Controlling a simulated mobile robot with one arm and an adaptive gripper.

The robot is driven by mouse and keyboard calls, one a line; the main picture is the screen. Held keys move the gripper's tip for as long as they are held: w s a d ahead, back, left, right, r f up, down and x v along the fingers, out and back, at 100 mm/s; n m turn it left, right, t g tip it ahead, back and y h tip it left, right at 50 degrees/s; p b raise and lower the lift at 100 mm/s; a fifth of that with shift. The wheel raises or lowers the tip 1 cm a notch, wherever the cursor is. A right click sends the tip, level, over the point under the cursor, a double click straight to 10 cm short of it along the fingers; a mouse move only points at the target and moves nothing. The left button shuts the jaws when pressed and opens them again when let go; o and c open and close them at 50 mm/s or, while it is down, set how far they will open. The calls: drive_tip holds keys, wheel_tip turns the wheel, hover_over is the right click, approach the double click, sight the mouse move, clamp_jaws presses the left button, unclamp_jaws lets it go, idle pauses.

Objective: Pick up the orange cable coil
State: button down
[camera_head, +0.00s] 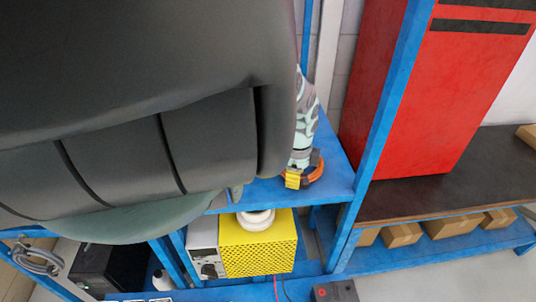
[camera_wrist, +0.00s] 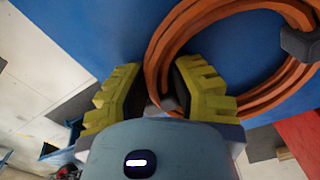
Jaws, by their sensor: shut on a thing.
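The orange cable coil (camera_head: 316,174) is at the right end of the blue shelf (camera_head: 337,187) in the head view. It fills the upper right of the wrist view (camera_wrist: 168,38), with a dark grey piece on its right side. My gripper (camera_wrist: 157,78) has its yellow fingers on either side of the coil's near rim and is shut on it. In the head view, my gripper (camera_head: 293,179) shows at the coil's left. I cannot tell whether the coil touches the shelf.
A blue upright (camera_head: 388,110) and a large red cabinet (camera_head: 405,95) stand to the right. A yellow and white device (camera_head: 258,250) sits on the level below. Cardboard boxes (camera_head: 448,227) lie on the lower right shelf. My own dark body hides the upper left.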

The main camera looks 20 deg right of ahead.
drive_tip(key=shift+r, duration=0.1)
wheel_tip(320, 180, up, 10)
drive_tip(key=p, duration=0.8)
drive_tip(key=shift+w, duration=0.1)
idle(0.5)
